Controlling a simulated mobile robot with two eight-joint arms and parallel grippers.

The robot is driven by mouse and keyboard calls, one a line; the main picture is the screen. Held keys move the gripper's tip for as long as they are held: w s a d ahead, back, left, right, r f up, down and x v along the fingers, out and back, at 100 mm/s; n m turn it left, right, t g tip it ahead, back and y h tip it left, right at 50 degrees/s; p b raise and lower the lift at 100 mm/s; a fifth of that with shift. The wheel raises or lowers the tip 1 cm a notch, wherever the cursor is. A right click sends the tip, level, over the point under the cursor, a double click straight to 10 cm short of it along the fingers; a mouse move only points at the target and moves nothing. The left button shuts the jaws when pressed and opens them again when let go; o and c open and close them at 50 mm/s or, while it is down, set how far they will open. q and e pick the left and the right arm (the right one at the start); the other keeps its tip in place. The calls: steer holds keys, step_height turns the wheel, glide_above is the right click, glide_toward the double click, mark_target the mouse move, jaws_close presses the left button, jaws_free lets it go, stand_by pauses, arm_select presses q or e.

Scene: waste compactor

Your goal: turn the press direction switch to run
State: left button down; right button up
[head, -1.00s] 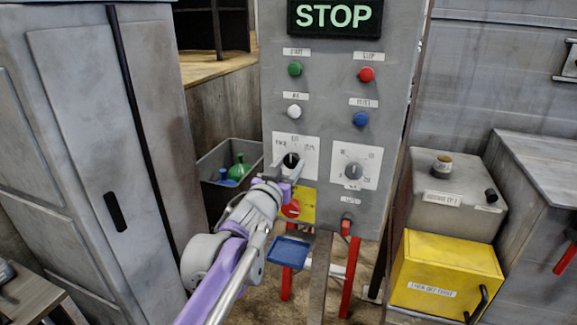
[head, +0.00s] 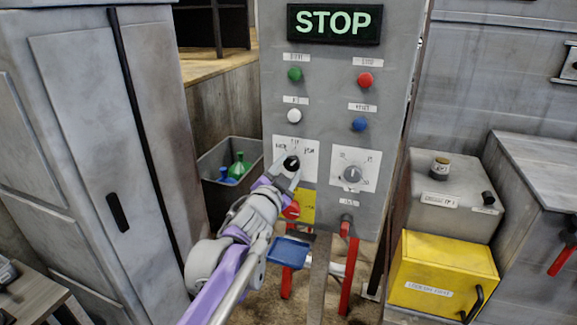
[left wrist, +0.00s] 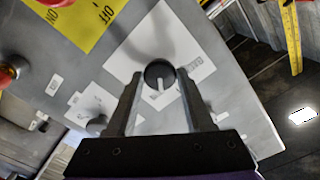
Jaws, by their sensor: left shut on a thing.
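The press direction switch is a black round knob (head: 291,162) on a white plate (head: 309,150) at the left of the grey control panel. The plate has small labels at left, top and right. My left gripper (head: 286,172) is shut on the knob, reaching up to it from below left. In the left wrist view the two fingers stand on either side of the knob (left wrist: 157,70), which carries a white pointer mark. The gripper hides part of the plate. The display (head: 334,22) reads STOP. My right gripper is not in view.
A second knob (head: 352,174) sits to the right of the switch. Green (head: 295,74), red (head: 365,79), white (head: 294,116) and blue (head: 360,124) buttons are above. A red knob on a yellow plate (head: 308,204) is close below the gripper. A yellow box (head: 440,270) stands right.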

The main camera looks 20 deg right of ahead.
arm_select(q)
steer(key=shift+m+p, duration=0.3)
steer(key=shift+m, duration=0.9)
steer(key=shift+c, duration=1.4)
jaws_free()
steer(key=shift+s+a, duration=0.3)
steer(key=shift+s, duration=0.1)
steer(key=b+v, duration=0.2)
steer(key=v, duration=0.8)
steer(key=shift+w, duration=0.1)
